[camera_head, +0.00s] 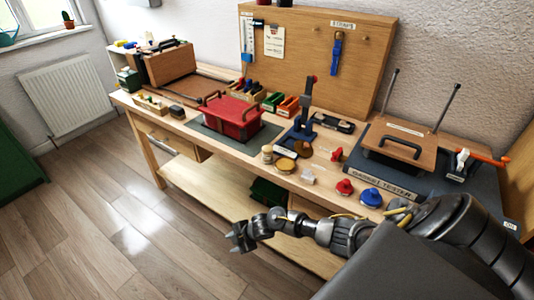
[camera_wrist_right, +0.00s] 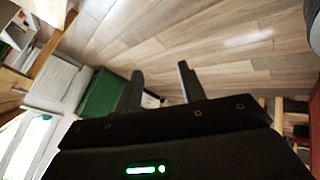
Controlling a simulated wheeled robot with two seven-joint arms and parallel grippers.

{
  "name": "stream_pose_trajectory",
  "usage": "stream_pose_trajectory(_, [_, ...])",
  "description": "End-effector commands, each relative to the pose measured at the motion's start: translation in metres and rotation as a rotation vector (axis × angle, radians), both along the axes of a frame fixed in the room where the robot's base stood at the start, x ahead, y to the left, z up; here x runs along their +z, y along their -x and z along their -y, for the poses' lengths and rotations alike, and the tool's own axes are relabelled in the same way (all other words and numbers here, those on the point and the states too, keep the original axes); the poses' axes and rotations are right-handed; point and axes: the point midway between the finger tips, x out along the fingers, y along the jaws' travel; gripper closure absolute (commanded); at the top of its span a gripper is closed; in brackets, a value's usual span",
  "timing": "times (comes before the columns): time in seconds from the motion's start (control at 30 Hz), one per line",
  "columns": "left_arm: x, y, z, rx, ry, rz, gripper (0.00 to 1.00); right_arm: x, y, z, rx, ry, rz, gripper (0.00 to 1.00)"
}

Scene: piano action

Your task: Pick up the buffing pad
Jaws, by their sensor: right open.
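No thing is plainly marked as the buffing pad. A round yellow-tan disc (camera_head: 285,165), a red knobbed piece (camera_head: 344,187) and a blue knobbed piece (camera_head: 371,197) lie near the bench's front edge; I cannot tell if one is the pad. My right gripper (camera_head: 234,239) is open and empty, in front of the bench and apart from these pieces. In the right wrist view its two fingers (camera_wrist_right: 160,86) stand apart with floor behind them. My left gripper is not in view.
The wooden bench (camera_head: 226,151) carries a red case (camera_head: 231,117), a blue stand (camera_head: 305,125), small parts bins (camera_head: 287,106) and a tester with a brown lid (camera_head: 405,145). A lower shelf (camera_head: 215,184) runs underneath.

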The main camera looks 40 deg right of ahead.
Motion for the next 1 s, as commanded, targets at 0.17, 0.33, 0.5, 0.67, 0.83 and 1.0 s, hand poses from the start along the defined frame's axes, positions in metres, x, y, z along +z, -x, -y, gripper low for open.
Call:
stream_pose_trajectory(0.17, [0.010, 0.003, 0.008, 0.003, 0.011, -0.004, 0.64, 0.178, -0.073, 0.011, 0.574, 0.329, 0.258, 0.60])
stream_pose_trajectory(0.33, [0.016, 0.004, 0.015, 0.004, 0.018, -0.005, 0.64, 0.293, -0.066, 0.064, 1.012, 0.725, 0.342, 0.60])
stream_pose_trajectory(0.5, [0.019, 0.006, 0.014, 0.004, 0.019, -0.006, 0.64, 0.363, -0.041, 0.133, 1.277, 1.031, 0.294, 0.60])
stream_pose_trajectory(0.67, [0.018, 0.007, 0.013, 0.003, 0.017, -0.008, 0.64, 0.388, -0.030, 0.187, 1.329, 1.072, 0.185, 0.60])
stream_pose_trajectory(0.83, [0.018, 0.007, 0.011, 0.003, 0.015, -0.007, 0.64, 0.397, -0.024, 0.206, 1.341, 1.072, 0.145, 0.60])
stream_pose_trajectory(1.0, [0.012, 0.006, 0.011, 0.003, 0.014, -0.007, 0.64, 0.386, -0.027, 0.206, 1.343, 1.067, 0.144, 0.60])
